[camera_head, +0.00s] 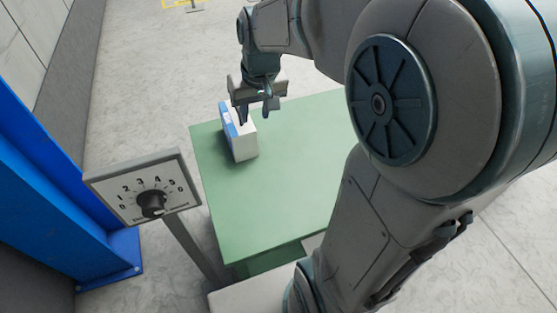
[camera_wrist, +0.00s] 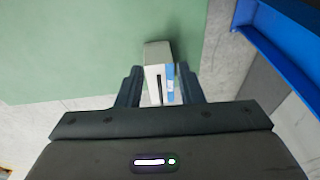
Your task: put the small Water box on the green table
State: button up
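The small white box with a blue label (camera_head: 244,146) stands on the green table (camera_head: 290,190), near its far left edge. Its lettering is too small to read. My gripper (camera_head: 256,108) is at the top of the box, pointing down, with its fingers spread. In the wrist view, the box (camera_wrist: 156,54) shows between and beyond the two fingers of my gripper (camera_wrist: 160,88). The fingers look apart from its sides. The green table (camera_wrist: 60,50) lies under the box.
A dial panel (camera_head: 150,188) on a post stands at the table's left front. A blue frame (camera_head: 50,170) rises at the far left. The rest of the visible tabletop is clear. A yellow marking or frame (camera_head: 186,4) is at the back.

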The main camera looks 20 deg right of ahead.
jog(key=s+f, duration=0.2)
jog(key=s, duration=1.2)
jog(key=shift+f, duration=0.25)
